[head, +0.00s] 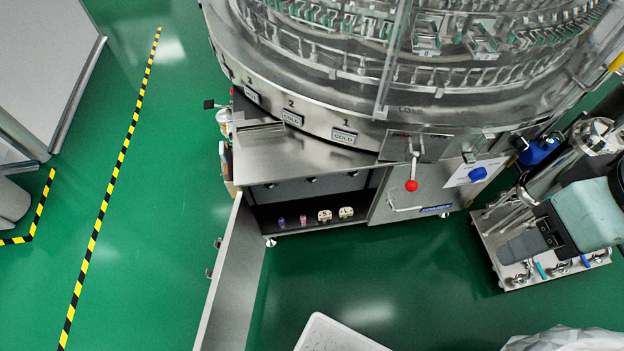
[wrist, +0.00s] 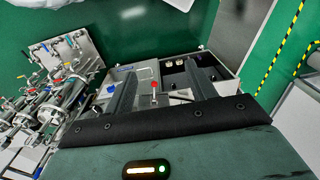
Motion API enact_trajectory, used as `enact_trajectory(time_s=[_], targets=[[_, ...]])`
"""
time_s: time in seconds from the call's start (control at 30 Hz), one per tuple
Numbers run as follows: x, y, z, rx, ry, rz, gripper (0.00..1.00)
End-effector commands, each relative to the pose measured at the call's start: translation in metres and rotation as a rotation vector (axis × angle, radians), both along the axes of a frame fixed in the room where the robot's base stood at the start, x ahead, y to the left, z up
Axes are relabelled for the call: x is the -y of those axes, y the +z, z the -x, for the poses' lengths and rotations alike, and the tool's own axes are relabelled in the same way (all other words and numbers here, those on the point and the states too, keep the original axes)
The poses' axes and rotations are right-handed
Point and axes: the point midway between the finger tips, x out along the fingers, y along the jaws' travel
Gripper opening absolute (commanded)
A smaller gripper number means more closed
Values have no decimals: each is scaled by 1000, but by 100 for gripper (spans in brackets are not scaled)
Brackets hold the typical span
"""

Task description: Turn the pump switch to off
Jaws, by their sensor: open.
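The pump switch appears to be the blue knob (head: 477,173) on a white plate, on the grey front panel right of the red-balled lever (head: 411,185). In the wrist view a small blue knob (wrist: 111,90) shows just left of the left finger. Its exact setting is too small to read. My gripper (head: 507,250) is at the right in the head view, right of and lower in the picture than the knob, apart from it. In the wrist view my gripper (wrist: 160,68) has its two fingers spread wide, with nothing held between them.
The washer's open cabinet (head: 330,215) holds several small items; its door (head: 230,280) stands swung out. A cart with pipes and valves (head: 520,275) stands at the right, also at the left of the wrist view (wrist: 60,85). Green floor (head: 400,265) is clear before the panel.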

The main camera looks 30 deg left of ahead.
Motion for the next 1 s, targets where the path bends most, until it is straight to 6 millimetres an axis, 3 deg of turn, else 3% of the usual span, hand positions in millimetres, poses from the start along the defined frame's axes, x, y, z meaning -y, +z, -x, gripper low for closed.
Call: enact_trajectory(time_s=[0.17, 0.27, 0.5, 0.7, 1.0], targets=[[-19, -28, -10, 23, -39, -48, 56], [-51, -66, -25, 57, -107, -132, 56], [-151, -164, -64, 115, -372, -430, 56], [-225, -238, -85, 101, -622, -689, 56], [-303, -349, -103, 6, -1029, -1072, 56]])
